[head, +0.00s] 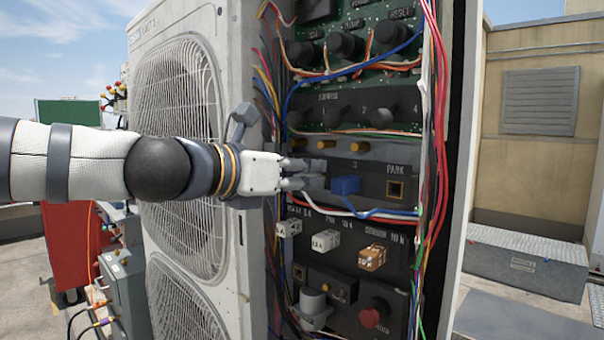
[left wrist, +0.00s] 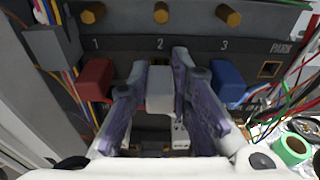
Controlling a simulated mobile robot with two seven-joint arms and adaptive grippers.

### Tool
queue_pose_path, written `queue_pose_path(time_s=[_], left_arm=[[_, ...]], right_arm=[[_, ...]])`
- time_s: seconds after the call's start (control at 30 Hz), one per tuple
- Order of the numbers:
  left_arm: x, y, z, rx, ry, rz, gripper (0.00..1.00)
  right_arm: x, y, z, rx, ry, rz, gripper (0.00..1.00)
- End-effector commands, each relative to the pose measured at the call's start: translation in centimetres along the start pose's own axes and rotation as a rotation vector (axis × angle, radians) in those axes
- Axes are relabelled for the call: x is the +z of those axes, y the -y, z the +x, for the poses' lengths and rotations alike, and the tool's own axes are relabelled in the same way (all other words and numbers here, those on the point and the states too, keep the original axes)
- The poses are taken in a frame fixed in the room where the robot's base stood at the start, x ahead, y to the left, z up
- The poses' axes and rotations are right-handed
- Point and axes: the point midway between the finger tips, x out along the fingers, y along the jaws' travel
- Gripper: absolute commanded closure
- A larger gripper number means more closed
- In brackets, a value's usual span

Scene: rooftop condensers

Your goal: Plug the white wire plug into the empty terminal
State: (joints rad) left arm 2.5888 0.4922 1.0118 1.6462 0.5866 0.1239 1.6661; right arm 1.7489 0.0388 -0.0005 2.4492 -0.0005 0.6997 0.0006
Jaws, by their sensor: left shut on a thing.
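My left gripper (head: 304,175) reaches in from the left to the terminal row. In the left wrist view the gripper (left wrist: 160,75) is shut on the white plug (left wrist: 160,92), one finger on each side. The plug is in front of position 2, below its printed number; whether it is seated there I cannot tell, as it hides the opening. A red plug (left wrist: 96,80) sits in position 1. A blue plug (left wrist: 227,82) sits in position 3, also seen in the head view (head: 345,186). The square PARK socket (head: 395,189) is empty. My right gripper is not in view.
Loose coloured wires (head: 436,120) hang along the cabinet's right side, and more run at its left. Above are black knobs (head: 345,44). Below are small white blocks (head: 326,240), an orange block (head: 371,257) and a red button (head: 374,313).

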Motion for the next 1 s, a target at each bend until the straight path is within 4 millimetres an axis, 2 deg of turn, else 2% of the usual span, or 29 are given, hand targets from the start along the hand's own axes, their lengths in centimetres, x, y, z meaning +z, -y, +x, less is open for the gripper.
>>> queue_pose_path(time_s=[1.0], left_arm=[[0.3,0.0,1.4,0.001,0.001,-0.001,1.00]], right_arm=[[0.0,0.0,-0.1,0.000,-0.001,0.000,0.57]])
